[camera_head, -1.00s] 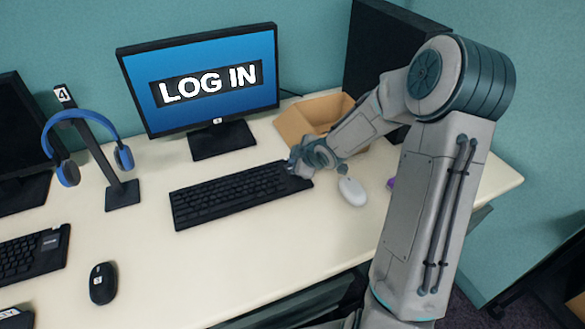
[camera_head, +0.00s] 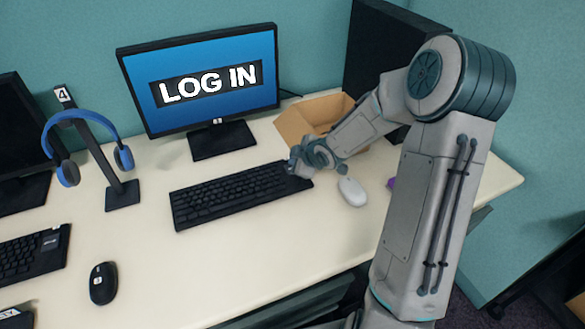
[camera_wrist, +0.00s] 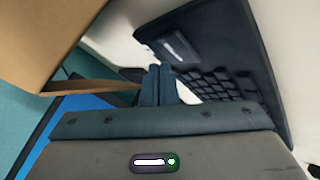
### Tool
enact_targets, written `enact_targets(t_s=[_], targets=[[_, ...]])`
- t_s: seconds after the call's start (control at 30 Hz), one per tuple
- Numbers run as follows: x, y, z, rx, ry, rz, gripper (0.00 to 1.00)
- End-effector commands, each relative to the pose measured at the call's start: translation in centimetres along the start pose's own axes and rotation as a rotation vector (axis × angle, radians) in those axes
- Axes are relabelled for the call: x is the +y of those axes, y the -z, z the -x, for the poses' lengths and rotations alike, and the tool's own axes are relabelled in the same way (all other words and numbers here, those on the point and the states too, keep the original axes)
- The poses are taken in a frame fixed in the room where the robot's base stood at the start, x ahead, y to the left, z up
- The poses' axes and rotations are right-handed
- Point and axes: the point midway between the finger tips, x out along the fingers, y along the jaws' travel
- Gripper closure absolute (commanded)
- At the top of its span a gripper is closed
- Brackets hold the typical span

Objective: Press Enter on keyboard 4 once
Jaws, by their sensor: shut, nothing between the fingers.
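A black keyboard (camera_head: 230,196) lies in front of the monitor reading LOG IN. My gripper (camera_head: 294,165) is over its right end in the head view and hides the keys there. In the wrist view my shut, empty fingers (camera_wrist: 160,70) point at the end of the keyboard (camera_wrist: 225,50), close to a large grey key (camera_wrist: 178,47) with a light mark. I cannot tell whether the fingertips touch it. No number on this keyboard is readable.
The monitor (camera_head: 215,85) stands behind the keyboard. An open cardboard box (camera_head: 300,122) is behind my gripper, and a white mouse (camera_head: 352,191) is just right of it. A headphone stand (camera_head: 95,165) marked 4, another keyboard (camera_head: 30,260) and a black mouse (camera_head: 103,284) are at left.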

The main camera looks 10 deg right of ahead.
Motion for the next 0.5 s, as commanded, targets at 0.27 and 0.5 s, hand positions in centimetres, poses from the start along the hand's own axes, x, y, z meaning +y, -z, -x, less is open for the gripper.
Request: enact_targets(t_s=[0.27, 0.5], targets=[[0.00, 0.00, 0.00, 0.000, 0.000, 0.000, 1.00], [-0.32, -0.32, -0.43, 0.000, 0.000, 0.000, 1.00]])
